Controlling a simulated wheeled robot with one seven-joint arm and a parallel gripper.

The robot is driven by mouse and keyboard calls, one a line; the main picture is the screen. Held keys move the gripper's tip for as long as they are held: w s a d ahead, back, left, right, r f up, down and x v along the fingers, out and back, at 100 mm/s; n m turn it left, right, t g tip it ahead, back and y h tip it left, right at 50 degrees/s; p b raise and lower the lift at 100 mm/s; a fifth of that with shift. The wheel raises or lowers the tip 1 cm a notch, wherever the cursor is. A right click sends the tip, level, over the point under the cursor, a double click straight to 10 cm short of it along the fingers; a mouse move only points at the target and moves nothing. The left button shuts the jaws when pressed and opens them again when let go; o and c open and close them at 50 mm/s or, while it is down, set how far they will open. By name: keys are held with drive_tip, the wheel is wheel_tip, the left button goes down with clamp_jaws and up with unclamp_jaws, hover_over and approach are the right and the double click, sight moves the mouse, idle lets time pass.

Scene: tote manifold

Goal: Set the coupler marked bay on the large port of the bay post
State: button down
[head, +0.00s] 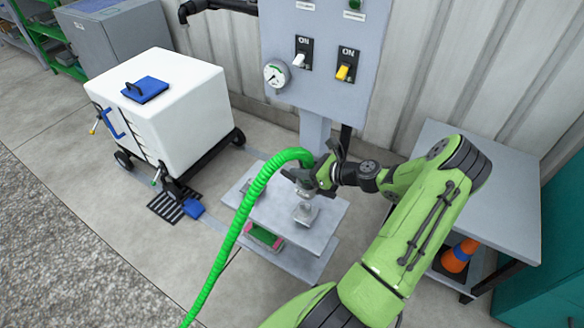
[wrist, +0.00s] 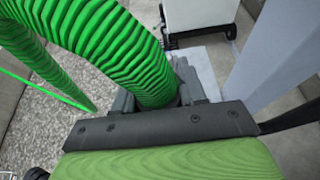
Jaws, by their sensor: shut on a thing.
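My gripper (head: 303,182) is shut on the coupler at the end of a thick green ribbed hose (head: 247,205). The coupler (head: 304,192) shows only as a small grey piece below the fingers; no marking on it is readable. It hangs just above a grey metal port (head: 305,214) on the shelf of the grey post (head: 316,132). I cannot tell whether they touch. A second, darker fitting (head: 254,188) on the shelf lies to the left. In the wrist view the hose (wrist: 118,45) enters between my gripper's dark fingers (wrist: 165,95), which hide the coupler and port.
A white wheeled tote (head: 185,105) with a blue pad on top stands at the left. The switch panel (head: 322,50) rises behind the shelf. A grey table (head: 485,195) stands at the right, with an orange cone (head: 458,256) beneath. Floor at the lower left is clear except for the hose.

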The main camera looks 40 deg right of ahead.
drive_tip(key=shift+w+a+f+b, duration=0.1)
drive_tip(key=shift+f+b, duration=0.3)
drive_tip(key=shift+b, duration=0.05)
wheel_tip(320, 180, down, 5)
drive_tip(key=b, duration=0.5)
drive_tip(key=shift+r, duration=0.15)
drive_tip(key=shift+f+b, duration=1.4)
drive_tip(key=shift+f, duration=1.9)
drive_tip(key=c, duration=0.6)
unclamp_jaws()
drive_tip(key=shift+o, duration=0.2)
drive_tip(key=p+v, duration=0.5)
drive_tip(key=v, duration=1.1)
